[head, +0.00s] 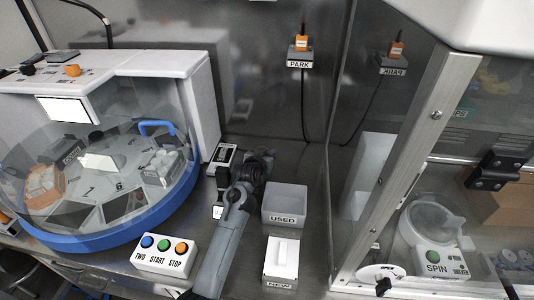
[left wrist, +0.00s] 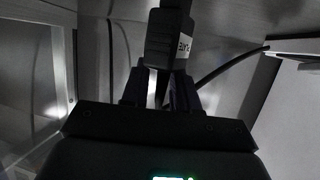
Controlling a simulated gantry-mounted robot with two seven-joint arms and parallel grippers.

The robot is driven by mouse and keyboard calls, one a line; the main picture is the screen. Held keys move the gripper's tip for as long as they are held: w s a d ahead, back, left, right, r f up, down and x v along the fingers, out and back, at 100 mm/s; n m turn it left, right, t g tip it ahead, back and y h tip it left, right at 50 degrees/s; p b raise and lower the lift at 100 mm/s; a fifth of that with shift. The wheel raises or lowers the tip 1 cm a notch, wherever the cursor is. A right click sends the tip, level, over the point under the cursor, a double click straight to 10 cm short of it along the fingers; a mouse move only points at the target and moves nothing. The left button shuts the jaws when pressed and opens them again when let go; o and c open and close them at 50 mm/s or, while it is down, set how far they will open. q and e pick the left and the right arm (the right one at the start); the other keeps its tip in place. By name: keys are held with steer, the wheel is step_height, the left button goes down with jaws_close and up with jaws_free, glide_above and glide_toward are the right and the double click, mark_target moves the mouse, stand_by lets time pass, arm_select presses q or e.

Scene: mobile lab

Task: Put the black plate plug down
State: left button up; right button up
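The black plate plug (left wrist: 168,35) shows in the left wrist view. It is a dark block with a white label on its side, partly in shadow. My left gripper (left wrist: 160,90) has its two dark fingers on either side of the plug's near end and looks shut on it. In the head view my left gripper (head: 258,163) is low over the bench near the back wall, between the round machine and the USED bin. I cannot make out the plug clearly there against the dark gripper. My right gripper is not in view.
The USED bin (head: 284,204) and the NEW box (head: 281,258) stand right of my arm. A button box (head: 164,256) is at the left, before the domed machine (head: 100,235). An orange plug (head: 300,44) hangs at PARK. A glass partition stands right.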

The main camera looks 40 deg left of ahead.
arm_select(q)
steer(key=shift+o, duration=0.8)
steer(key=shift+r, duration=0.2)
steer(key=shift+o, duration=0.5)
steer(key=v, duration=0.6)
steer(key=shift+s+b, duration=0.2)
steer(key=shift+b, duration=0.15)
steer(key=o, duration=0.3)
steer(key=shift+s+d+r, duration=0.2)
steer(key=shift+s+r, duration=0.05)
steer(key=shift+s, duration=0.2)
